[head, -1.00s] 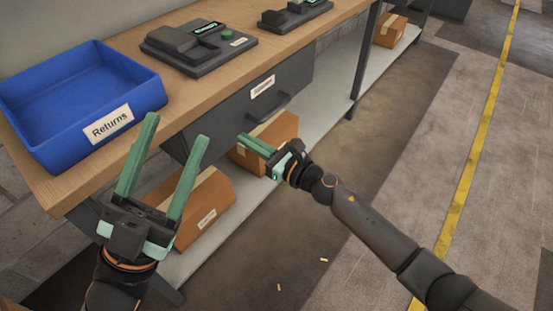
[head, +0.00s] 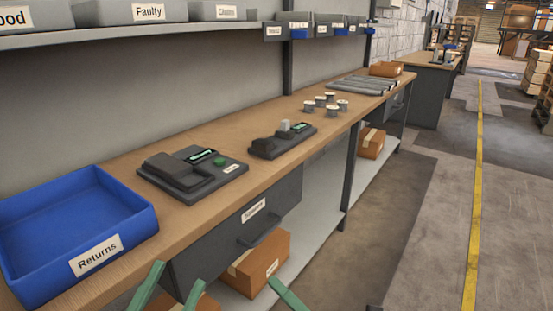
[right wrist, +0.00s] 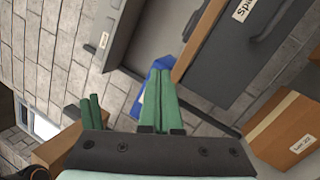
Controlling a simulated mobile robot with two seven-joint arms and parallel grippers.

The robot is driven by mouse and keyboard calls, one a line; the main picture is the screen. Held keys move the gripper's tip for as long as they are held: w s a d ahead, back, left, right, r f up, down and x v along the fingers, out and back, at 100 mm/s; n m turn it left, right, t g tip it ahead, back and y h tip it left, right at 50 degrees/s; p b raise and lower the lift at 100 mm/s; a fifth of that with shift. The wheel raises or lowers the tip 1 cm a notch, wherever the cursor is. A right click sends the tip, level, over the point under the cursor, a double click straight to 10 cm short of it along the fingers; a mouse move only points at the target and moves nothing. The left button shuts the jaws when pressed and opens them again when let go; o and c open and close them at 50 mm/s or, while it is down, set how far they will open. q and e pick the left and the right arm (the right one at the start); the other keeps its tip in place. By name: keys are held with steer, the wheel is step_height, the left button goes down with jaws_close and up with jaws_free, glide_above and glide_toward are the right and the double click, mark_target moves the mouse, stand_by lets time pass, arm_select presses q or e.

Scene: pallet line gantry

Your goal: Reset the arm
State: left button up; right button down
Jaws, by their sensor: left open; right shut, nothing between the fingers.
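My left gripper (head: 179,274) shows only its two green fingers at the bottom edge of the head view, spread apart and empty, in front of the bench. My right gripper (head: 273,282) shows as a green finger tip at the bottom edge, in front of a carton on the lower shelf. In the right wrist view its green fingers (right wrist: 160,72) lie together with nothing between them. Both arms' links are out of the head view.
The blue Returns tray (head: 126,243) stands at the bench's near left end. A drawer (head: 256,213) hangs under the bench (head: 258,177). A carton (head: 266,258) sits on the lower shelf (head: 325,223). Open floor (head: 425,240) lies right of the bench.

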steer(key=s+d+r+m+t+h, duration=0.35)
steer(key=d+r+m, duration=0.25)
steer(key=m, duration=0.5)
steer(key=s+d+r+m+t+h, duration=0.2)
steer(key=s+d+r+m+t, duration=0.4)
steer(key=m, duration=0.5)
arm_select(q)
steer(key=w+a+f+n+g+y+p, duration=0.25)
steer(key=f+n+g+y+p, duration=0.45)
steer(key=p, duration=0.8)
arm_select(e)
steer(key=w+d+f+m+g+h, duration=0.35)
steer(key=f+m+g+h, duration=0.2)
steer(key=f+g, duration=0.3)
arm_select(q)
steer(key=s+a+f+g+y+p, duration=0.1)
steer(key=s+f+g+p, duration=0.4)
steer(key=s+f+p, duration=0.3)
steer(key=shift+f+n+g+p, duration=0.35)
steer(key=shift+f+p, duration=0.5)
steer(key=shift+p, duration=0.35)
arm_select(e)
steer(key=s+f+m+g+h, duration=0.2)
steer(key=s+f+g, duration=0.4)
steer(key=s+f, duration=0.2)
steer(key=shift+d+f+h, duration=0.2)
steer(key=shift+f+h, duration=0.1)
steer(key=shift+f, duration=0.3)
steer(key=shift+s, duration=0.1)
